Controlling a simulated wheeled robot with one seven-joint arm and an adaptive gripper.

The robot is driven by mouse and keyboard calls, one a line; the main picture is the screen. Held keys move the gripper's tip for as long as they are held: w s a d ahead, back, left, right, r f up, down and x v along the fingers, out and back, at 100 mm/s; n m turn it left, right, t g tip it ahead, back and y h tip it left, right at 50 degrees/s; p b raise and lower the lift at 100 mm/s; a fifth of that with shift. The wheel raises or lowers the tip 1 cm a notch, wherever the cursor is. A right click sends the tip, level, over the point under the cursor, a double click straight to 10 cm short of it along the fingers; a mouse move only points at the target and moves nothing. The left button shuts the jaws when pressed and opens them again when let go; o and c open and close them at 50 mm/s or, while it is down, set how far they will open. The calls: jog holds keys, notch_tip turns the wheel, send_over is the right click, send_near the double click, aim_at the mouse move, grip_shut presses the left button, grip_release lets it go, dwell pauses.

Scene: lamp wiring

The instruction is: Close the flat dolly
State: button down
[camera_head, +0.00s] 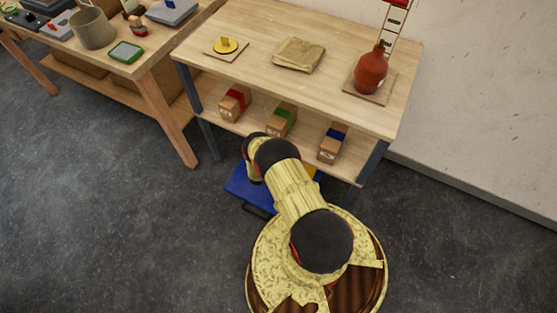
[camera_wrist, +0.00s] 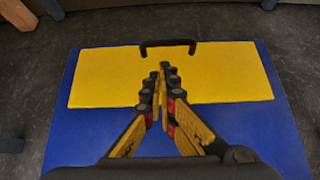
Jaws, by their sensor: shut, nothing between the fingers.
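The flat dolly is low and blue, on the floor in front of the shelf table; in the head view its blue part (camera_head: 243,187) shows left of my arm, which hides much of it. In the wrist view the blue dolly (camera_wrist: 270,130) fills most of the picture, with a flat yellow panel (camera_wrist: 225,75) across it and a black bar handle (camera_wrist: 168,44) at the panel's far edge. My gripper (camera_wrist: 160,72) is shut and empty, over the yellow panel and on the near side of the handle. I cannot tell whether its tips touch the panel.
A wooden shelf table (camera_head: 260,75) stands just behind the dolly, with several small boxes on its lower shelf and a red bottle (camera_head: 371,70) on top. A workbench (camera_head: 150,60) stands at the upper left. The grey floor (camera_head: 110,220) at left is clear.

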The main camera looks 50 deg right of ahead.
jog(key=b+x, duration=0.4)
jog(key=x, duration=0.4)
jog(key=shift+d+f, duration=0.1)
jog(key=shift+f, duration=0.15)
jog(key=shift+d, duration=0.1)
